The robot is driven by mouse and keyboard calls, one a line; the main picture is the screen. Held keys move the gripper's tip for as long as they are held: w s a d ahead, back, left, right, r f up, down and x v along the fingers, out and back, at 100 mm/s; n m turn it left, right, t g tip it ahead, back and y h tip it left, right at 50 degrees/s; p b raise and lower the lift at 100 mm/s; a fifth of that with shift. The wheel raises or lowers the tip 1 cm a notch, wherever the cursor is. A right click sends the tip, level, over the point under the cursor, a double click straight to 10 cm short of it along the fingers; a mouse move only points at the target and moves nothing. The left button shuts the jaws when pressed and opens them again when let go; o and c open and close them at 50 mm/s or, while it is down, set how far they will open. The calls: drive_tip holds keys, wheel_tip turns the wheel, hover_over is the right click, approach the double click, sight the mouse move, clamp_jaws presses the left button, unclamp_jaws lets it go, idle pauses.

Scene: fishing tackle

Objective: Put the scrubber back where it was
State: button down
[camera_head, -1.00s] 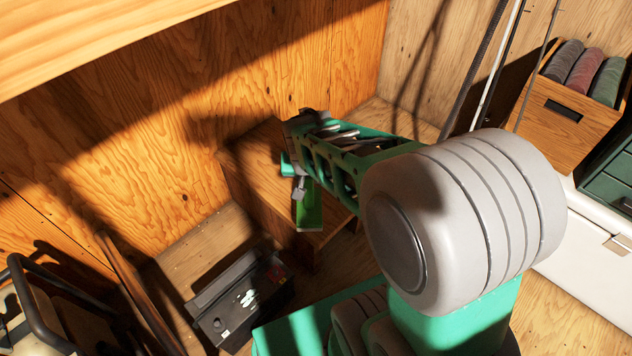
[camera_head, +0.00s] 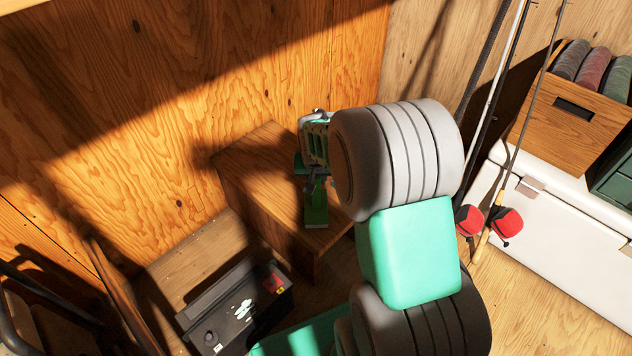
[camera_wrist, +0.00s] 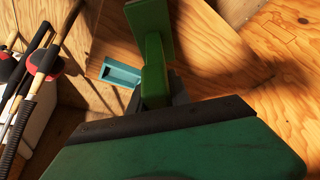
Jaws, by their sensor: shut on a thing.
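The scrubber (camera_head: 316,208) is green, with a flat pad and a narrower handle. My gripper (camera_head: 314,184) is shut on it, and the pad hangs below the jaws in the head view. In the wrist view the scrubber (camera_wrist: 153,62) stretches away from my dark gripper fingers (camera_wrist: 165,92), its pad at the top edge. In the head view it overlaps the wooden box (camera_head: 255,165) in the corner; I cannot tell whether it touches the top. My arm hides part of the box and of the gripper.
A black battery-like case (camera_head: 240,310) stands on the floor in front of the box. Rods with red-and-black parts (camera_head: 505,222) lean right, before a white chest (camera_head: 560,225). Plywood walls close the corner.

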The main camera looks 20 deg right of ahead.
drive_tip(key=shift+r, duration=0.15)
drive_tip(key=shift+f, duration=0.25)
drive_tip(key=c, duration=1.2)
unclamp_jaws()
